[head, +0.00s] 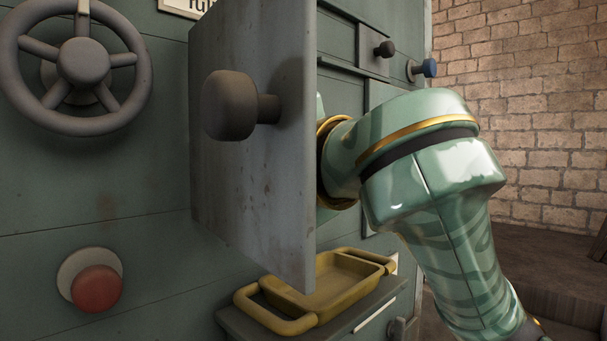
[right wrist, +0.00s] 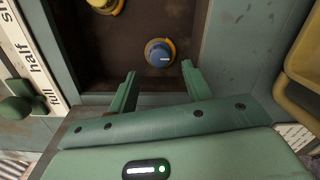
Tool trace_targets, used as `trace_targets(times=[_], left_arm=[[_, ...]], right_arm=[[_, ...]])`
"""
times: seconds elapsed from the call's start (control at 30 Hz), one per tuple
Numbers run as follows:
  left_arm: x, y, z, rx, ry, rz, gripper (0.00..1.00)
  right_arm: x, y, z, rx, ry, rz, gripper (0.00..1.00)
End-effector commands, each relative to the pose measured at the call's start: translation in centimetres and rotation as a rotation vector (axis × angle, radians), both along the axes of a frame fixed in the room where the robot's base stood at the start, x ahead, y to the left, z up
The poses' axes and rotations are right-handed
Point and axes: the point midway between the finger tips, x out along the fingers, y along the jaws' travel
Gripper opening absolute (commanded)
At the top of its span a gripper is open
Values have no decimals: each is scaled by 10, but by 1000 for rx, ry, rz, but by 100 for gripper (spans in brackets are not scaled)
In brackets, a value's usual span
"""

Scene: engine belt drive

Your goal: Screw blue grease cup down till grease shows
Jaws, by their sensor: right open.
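In the right wrist view, the blue grease cup (right wrist: 160,52) sits in a dark recess, with an orange-yellow ring around its base and a pale mark on its face. My right gripper (right wrist: 158,84) is open, with its two fingers apart and pointing toward the cup. The cup lies just beyond the fingertips, and nothing is between them. I see no grease. In the head view, my right arm reaches behind the open grey door, which hides the gripper and the cup. My left gripper is in neither view.
The open door (head: 255,200) with a dark knob stands in front. A yellow cup (right wrist: 106,4) sits beside the blue one.

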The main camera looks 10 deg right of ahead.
Motion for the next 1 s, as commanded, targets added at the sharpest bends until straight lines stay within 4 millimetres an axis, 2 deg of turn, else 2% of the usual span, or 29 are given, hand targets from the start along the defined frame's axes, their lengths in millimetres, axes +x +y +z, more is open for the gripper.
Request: trace_targets(times=[0.03,0.2,0.4,0.6,1.0], left_arm=[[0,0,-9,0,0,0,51],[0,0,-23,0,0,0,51],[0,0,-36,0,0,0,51],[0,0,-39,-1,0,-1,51],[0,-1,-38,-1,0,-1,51]], right_arm=[[-12,-8,-3,-3,-9,-2,49],[-53,-32,-2,-2,-10,-6,49],[-87,-52,0,0,-6,-5,49],[-100,-59,1,-1,-1,-2,49],[-101,-59,1,0,1,0,49]])
